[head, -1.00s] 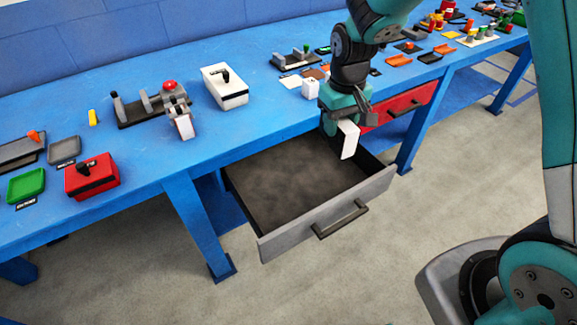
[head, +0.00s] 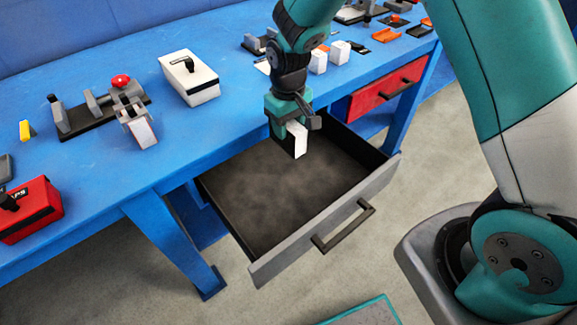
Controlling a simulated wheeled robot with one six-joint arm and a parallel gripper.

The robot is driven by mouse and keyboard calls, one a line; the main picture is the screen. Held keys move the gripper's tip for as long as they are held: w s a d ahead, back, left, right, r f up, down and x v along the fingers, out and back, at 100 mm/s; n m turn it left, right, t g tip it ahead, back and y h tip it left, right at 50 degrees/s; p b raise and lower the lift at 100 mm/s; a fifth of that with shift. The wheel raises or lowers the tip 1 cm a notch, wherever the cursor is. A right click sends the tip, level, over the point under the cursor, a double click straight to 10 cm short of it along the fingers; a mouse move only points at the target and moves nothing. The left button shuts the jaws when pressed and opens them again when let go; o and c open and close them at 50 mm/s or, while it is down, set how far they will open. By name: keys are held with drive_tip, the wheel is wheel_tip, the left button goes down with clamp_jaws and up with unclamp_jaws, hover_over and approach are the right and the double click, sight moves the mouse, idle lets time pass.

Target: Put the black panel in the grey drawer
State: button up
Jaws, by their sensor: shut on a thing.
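The grey drawer (head: 330,225) is pulled out under the blue bench, and its dark inside looks empty. My gripper (head: 294,132) points down over the back right part of the open drawer. It is shut on the black panel (head: 284,142), a small upright piece that shows a dark face on the left and a white face on the right. The piece hangs clear of the drawer floor as far as I can see, and its exact height is hard to tell. My fingers hide its upper part.
The blue bench (head: 110,185) edge runs behind the gripper. A red drawer (head: 375,95) is shut at the right. On the bench are a white box (head: 190,85), a red box (head: 30,215), a clamp fixture (head: 125,105) and two white blocks (head: 318,62).

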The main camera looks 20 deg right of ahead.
wheel_tip(320, 180, down, 15)
drive_tip(key=shift+f, duration=0.1)
idle(0.3)
drive_tip(key=shift+f, duration=0.1)
drive_tip(key=o, duration=0.9)
drive_tip(key=shift+o, duration=0.3)
